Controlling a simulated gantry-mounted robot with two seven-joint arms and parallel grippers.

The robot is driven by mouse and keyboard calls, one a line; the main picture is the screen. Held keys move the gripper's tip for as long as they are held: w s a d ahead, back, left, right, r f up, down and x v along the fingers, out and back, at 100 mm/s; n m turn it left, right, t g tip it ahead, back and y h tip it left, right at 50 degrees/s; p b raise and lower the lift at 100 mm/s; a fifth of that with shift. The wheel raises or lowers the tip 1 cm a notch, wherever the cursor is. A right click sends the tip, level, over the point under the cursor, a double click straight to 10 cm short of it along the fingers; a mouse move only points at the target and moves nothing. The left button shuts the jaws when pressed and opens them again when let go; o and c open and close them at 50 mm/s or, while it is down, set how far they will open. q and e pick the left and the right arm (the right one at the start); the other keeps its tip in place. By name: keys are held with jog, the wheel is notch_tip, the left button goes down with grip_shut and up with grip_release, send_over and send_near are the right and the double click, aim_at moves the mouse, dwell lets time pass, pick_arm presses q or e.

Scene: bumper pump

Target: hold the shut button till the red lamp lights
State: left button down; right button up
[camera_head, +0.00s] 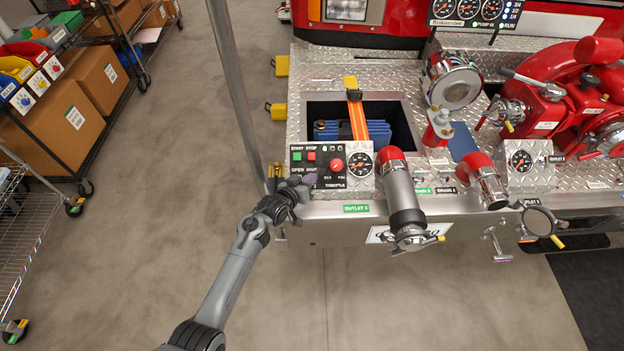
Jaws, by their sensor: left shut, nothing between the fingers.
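The black control panel (325,182) sits on the front left of the bumper deck. The OPEN and SHUT labels are below the upper buttons, partly covered. My left gripper (304,182) is shut and empty, at the panel's lower left over the place under these labels. It hides the shut button, so I cannot tell whether it touches or presses it. Small indicators sit along the panel's top; I cannot make out a lit red lamp. My right gripper is out of view.
A gauge (360,163) adjoins the panel on the right. A red-topped outlet pipe (404,200) sticks out beside it. Behind the panel is an open bin with an orange strap (357,120).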

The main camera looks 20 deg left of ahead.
pick_arm(q)
jog(key=shift+w+f, duration=0.15)
dwell(0.6)
jog(key=shift+w+a+f+b, duration=0.1)
jog(key=shift+f+b, duration=0.2)
jog(key=shift+b, duration=0.2)
jog(key=shift+r, duration=0.1)
dwell(2.8)
jog(key=shift+s+d+r+p, duration=0.1)
jog(key=shift+s+r+p, duration=0.25)
jog(key=shift+p, duration=0.35)
jog(key=shift+s+d+r+p, duration=0.1)
jog(key=shift+r+p, duration=0.3)
jog(key=shift+p, duration=0.25)
jog(key=r+p, duration=0.1)
jog(key=p, duration=0.1)
jog(key=s+r+p, duration=0.1)
jog(key=r+p, duration=0.1)
jog(key=s+d+r+p, duration=0.1)
jog(key=p, duration=0.1)
jog(key=shift+s+r, duration=0.15)
jog(key=shift+s, duration=0.05)
